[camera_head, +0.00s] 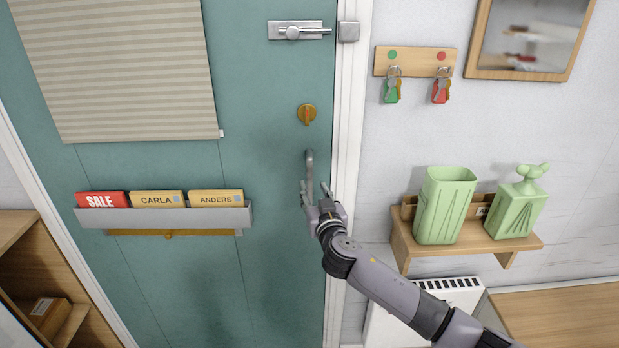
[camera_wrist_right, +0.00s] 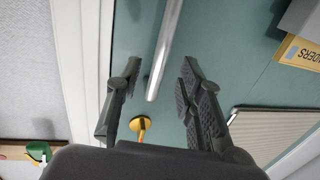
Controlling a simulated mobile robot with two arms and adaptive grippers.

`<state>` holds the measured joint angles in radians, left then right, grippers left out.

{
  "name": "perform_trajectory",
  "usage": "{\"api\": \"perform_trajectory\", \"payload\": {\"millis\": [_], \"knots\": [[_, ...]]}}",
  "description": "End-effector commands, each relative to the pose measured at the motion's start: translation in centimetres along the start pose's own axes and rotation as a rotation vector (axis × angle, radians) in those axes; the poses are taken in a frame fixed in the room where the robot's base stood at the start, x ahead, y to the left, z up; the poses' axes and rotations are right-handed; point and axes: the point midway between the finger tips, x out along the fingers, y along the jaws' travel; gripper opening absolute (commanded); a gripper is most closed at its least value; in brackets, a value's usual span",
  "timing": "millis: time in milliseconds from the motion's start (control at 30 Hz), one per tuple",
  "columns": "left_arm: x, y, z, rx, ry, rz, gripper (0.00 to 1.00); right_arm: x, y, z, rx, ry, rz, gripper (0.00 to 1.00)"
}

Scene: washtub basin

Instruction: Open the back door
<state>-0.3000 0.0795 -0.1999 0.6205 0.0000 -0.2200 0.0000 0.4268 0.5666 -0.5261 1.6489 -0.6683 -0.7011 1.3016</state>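The teal door (camera_head: 270,220) is shut in its white frame. Its metal handle (camera_head: 309,170) hangs near the right edge; it also shows as a silver bar in the wrist view (camera_wrist_right: 165,45). My right gripper (camera_head: 317,190) is at the handle's lower part. In the wrist view its fingers (camera_wrist_right: 163,72) are apart, with the bar between them in the picture; I see no firm contact. A brass lock knob (camera_head: 307,114) sits above the handle. A silver slide bolt (camera_head: 295,30) is higher up, with a small visible gap to its keeper (camera_head: 348,31). My left gripper is not in view.
A wooden shelf (camera_head: 470,244) with green containers, a key rack (camera_head: 415,62) and a radiator (camera_head: 455,290) are right of the door. A wooden cabinet (camera_head: 35,255) stands at left.

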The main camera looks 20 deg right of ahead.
Motion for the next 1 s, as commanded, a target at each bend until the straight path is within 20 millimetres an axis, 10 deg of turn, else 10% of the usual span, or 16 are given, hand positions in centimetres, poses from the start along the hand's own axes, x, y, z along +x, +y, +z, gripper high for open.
{"api": "perform_trajectory", "payload": {"millis": [400,1000], "knots": [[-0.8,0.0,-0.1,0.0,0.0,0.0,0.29,5.2,0.0,-0.1,-0.001,0.0,0.0,0.35],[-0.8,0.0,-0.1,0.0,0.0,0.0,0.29,5.7,0.0,0.0,0.0,0.0,0.0,0.22]]}}
